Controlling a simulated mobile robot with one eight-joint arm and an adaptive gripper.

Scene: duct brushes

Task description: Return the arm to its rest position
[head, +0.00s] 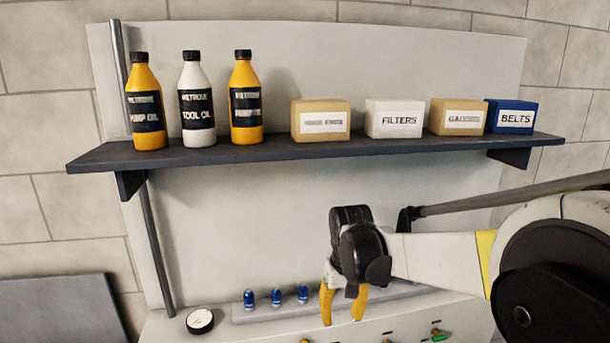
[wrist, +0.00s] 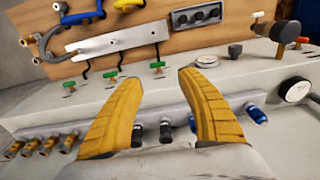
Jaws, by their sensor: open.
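My gripper (head: 343,302) hangs at the end of my arm, which reaches in from the right in the head view. Its two yellow fingers point down over the bench. In the wrist view the gripper (wrist: 160,100) has its fingers spread apart with nothing between them. Behind them are green-handled valves (wrist: 110,82) on a pale bench top. My arm is stretched out in front of the pale back panel, below the dark shelf. The part of the bench behind my gripper is partly hidden in the head view.
A dark shelf (head: 250,153) with bottles and labelled boxes spans above my arm. Blue-capped fittings (head: 276,297) stand on a rail left of my gripper, near a round gauge (head: 200,320). A grey pipe (head: 500,196) runs behind my arm. The panel left of my gripper is clear.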

